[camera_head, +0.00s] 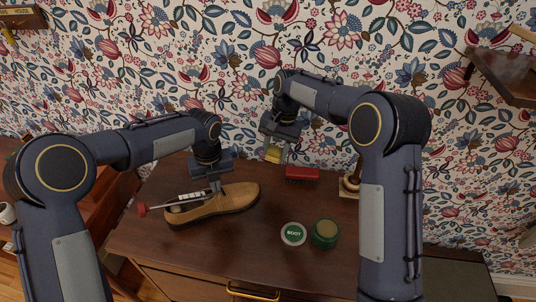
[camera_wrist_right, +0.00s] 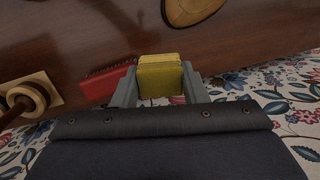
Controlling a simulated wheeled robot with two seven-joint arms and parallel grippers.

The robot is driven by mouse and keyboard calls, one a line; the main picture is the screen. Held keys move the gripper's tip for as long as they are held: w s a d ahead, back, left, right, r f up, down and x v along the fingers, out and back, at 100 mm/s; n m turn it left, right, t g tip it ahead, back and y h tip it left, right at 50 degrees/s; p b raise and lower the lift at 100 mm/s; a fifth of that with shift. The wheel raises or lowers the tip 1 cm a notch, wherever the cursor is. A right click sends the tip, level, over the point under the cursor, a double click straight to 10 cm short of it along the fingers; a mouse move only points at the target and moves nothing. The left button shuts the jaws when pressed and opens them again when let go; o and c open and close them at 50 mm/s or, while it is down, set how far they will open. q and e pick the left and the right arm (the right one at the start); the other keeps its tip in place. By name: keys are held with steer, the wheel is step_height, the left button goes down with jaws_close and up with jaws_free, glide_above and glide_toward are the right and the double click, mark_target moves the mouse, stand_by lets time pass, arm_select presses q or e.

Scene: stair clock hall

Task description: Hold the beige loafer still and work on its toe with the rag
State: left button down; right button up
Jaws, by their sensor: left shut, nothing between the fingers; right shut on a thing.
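The beige loafer (camera_head: 215,206) lies on the dark wooden cabinet top with its toe to the right in the head view. Something with a red end (camera_head: 142,209) sticks out of its heel opening on the left. My left gripper (camera_head: 216,187) is shut and empty, its fingertips down at the loafer's upper; I cannot tell if they press on it. My right gripper (camera_head: 274,155) is shut on the folded yellow rag (camera_wrist_right: 160,78), held above the cabinet's back, behind and right of the toe. Part of the loafer (camera_wrist_right: 190,8) shows in the right wrist view.
A red brush (camera_head: 302,174) lies near the wall, close to the rag. A wooden stand (camera_head: 349,187) is right of it. A lid marked BOOT (camera_head: 293,234) and a green jar (camera_head: 325,233) stand at the front right. A wall shelf (camera_head: 505,75) juts out at upper right.

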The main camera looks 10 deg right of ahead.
stand_by(0.4)
steer(key=a+m, duration=0.1)
steer(key=a, duration=0.1)
steer(key=s+a+f+m, duration=0.1)
steer(key=a, duration=0.2)
steer(key=s+a, duration=0.1)
steer(key=a, duration=0.2)
steer(key=shift+s+a+f+m, duration=0.15)
steer(key=shift+f+m, duration=0.2)
steer(key=shift+m, duration=0.05)
steer(key=shift+a+f, duration=0.15)
steer(key=shift+f, duration=0.1)
steer(key=shift+s+a+f, duration=0.1)
steer(key=shift+a+f, duration=0.1)
steer(key=shift+f, duration=0.8)
steer(key=shift+s+a+f, duration=0.1)
steer(key=shift+a+f, duration=0.05)
steer(key=shift+f, duration=0.8)
steer(key=shift+f, duration=0.3)
steer(key=shift+w+d+f, duration=0.15)
steer(key=shift+w+d, duration=0.1)
steer(key=shift+d, duration=0.4)
steer(key=shift+s+a+r, duration=0.15)
steer(key=shift+s+a, duration=0.05)
steer(key=shift+a, duration=0.5)
steer(key=shift+s+a+r, duration=0.15)
steer(key=shift+s+a, duration=0.05)
steer(key=shift+a, duration=0.45)
